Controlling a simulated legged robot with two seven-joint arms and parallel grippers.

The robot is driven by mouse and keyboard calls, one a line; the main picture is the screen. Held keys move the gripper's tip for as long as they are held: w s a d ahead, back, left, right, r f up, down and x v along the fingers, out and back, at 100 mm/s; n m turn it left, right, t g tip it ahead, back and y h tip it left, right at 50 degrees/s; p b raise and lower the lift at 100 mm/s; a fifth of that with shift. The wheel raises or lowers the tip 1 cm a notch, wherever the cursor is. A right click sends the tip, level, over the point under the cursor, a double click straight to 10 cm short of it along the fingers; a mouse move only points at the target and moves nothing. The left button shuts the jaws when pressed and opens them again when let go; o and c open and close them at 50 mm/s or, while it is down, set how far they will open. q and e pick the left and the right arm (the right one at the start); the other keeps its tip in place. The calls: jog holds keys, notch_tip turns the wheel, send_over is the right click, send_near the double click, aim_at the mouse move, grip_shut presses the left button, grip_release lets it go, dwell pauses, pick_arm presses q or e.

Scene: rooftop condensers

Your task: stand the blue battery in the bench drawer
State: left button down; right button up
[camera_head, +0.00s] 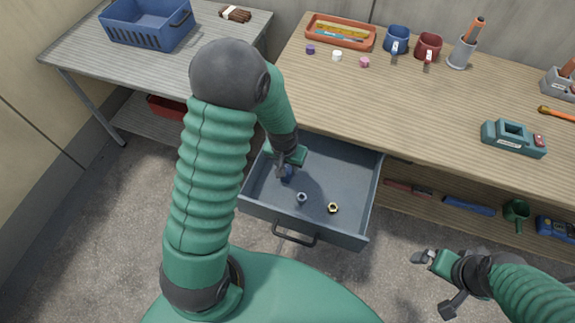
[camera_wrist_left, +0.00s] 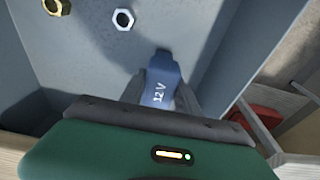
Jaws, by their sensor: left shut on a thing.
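The blue battery (camera_head: 288,174) is in my left gripper (camera_head: 284,170), inside the open bench drawer (camera_head: 268,212) near its back left. In the left wrist view, the battery (camera_wrist_left: 160,88) shows a white "12 V" mark between the two dark fingers, which are shut on it. The drawer floor lies close beyond it; I cannot tell whether the battery touches the floor. The arm and gripper partly hide the battery in the head view. My right gripper (camera_head: 420,257) is at the lower right, clear of the bench; whether its fingers are apart is unclear.
A silvery nut (camera_head: 302,198) and a brass nut (camera_head: 333,208) lie on the drawer floor. The wooden bench (camera_head: 430,110) behind carries mugs, an orange tray (camera_head: 341,32) and a green device (camera_head: 513,138). A blue basket (camera_head: 148,22) stands on the left table. The drawer's right side is clear.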

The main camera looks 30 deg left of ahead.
pick_arm(q)
jog(key=shift+a+f, duration=0.15)
jog(key=c, duration=0.9)
grip_release()
jog(key=shift+a, duration=0.1)
jog(key=shift+d, duration=0.2)
